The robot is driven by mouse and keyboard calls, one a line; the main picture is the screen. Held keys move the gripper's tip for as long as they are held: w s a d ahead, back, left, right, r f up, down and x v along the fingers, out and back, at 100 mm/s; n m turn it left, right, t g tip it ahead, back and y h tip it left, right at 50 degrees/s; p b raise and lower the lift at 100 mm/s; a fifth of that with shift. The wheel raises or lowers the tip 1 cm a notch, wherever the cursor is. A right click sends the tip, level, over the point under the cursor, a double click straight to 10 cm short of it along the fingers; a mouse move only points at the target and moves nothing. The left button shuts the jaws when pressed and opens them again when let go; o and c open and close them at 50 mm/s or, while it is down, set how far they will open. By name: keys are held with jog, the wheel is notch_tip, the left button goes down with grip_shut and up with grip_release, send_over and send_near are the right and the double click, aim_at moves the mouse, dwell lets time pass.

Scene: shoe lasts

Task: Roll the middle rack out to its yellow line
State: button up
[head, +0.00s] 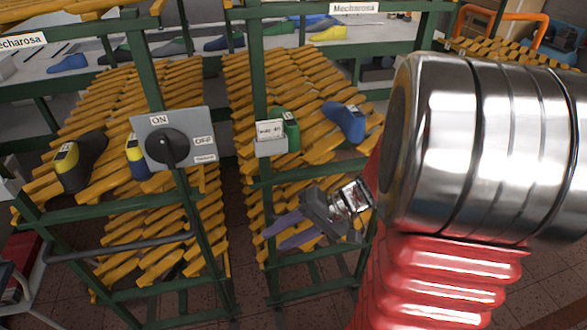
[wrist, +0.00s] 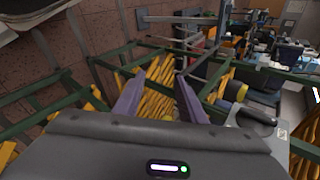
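Green-framed racks with yellow slats fill the head view. One rack (head: 290,85) stands at the centre, with a rack (head: 110,100) to its left; I cannot tell for sure which is called the middle one. A grey bar (head: 115,248) crosses the left rack's front. My gripper (head: 273,237) is in front of the centre rack's lower part. In the wrist view its purple fingers (wrist: 158,97) are apart, with nothing seen held between them; slats and green bars show beyond. No yellow floor line is visible.
An ON/OFF switch box (head: 172,136) is on the left rack's post. A white label holder (head: 270,138) is on the centre rack. Shoe lasts, including a blue one (head: 345,121), sit on the slats. Brown tiled floor (head: 255,312) shows below.

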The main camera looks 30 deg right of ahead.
jog(key=d+f+m+t+h, duration=0.3)
jog(key=d+f+m+t, duration=0.2)
jog(key=d, duration=0.8)
jog(key=s+d+f+m+t+h, duration=0.1)
jog(key=d+f+m+t+h, duration=0.3)
jog(key=d, duration=0.9)
jog(key=shift+s+f+m+t, duration=0.2)
jog(key=shift+f+m+t, duration=0.35)
jog(key=shift+m+t, duration=0.4)
jog(key=shift+w, duration=0.1)
jog(key=x, duration=1.3)
jog(key=shift+w, duration=0.35)
jog(key=shift+f, duration=0.1)
jog(key=shift+c, duration=0.2)
grip_shut()
